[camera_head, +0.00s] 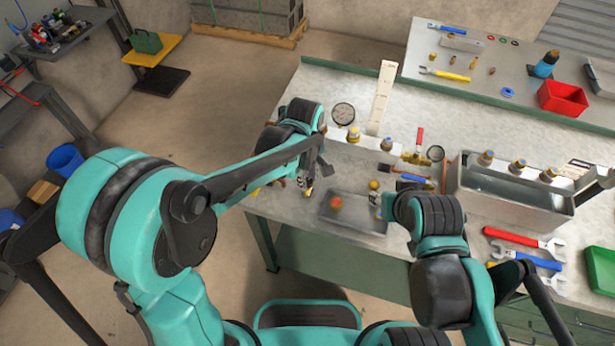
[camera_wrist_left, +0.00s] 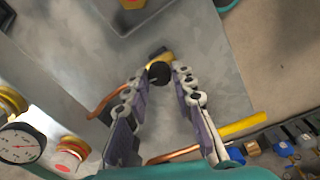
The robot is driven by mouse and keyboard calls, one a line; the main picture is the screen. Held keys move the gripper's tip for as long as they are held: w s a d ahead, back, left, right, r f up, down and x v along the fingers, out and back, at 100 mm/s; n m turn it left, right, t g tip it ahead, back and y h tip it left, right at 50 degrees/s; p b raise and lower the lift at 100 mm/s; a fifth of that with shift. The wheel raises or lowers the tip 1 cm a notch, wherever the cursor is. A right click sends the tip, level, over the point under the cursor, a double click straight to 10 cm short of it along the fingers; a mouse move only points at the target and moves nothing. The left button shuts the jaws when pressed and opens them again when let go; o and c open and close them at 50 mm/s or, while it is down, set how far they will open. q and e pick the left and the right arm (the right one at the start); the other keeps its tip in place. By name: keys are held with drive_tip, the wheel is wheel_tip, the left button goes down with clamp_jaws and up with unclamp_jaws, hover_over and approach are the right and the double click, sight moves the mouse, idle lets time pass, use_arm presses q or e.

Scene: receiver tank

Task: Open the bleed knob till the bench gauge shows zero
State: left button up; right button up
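My left gripper (camera_head: 318,168) is low at the front edge of the bench's equipment. In the left wrist view its fingers (camera_wrist_left: 159,76) are apart, one on each side of a round black knob (camera_wrist_left: 159,72) on a brass fitting. Slight gaps seem to show beside the knob; firm contact cannot be told. In the head view the knob is too small to make out by the gripper. A round gauge (camera_head: 343,115) with a white dial stands behind the gripper; its reading is too small to tell. A white dial (camera_wrist_left: 18,146) also shows in the left wrist view.
A metal tank (camera_head: 510,203), a second small gauge (camera_head: 435,153) and wrenches (camera_head: 525,238) are farther right. Copper pipe (camera_wrist_left: 103,101) runs near the knob.

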use_arm(q)
clamp_jaws()
drive_tip(key=shift+m, duration=0.4)
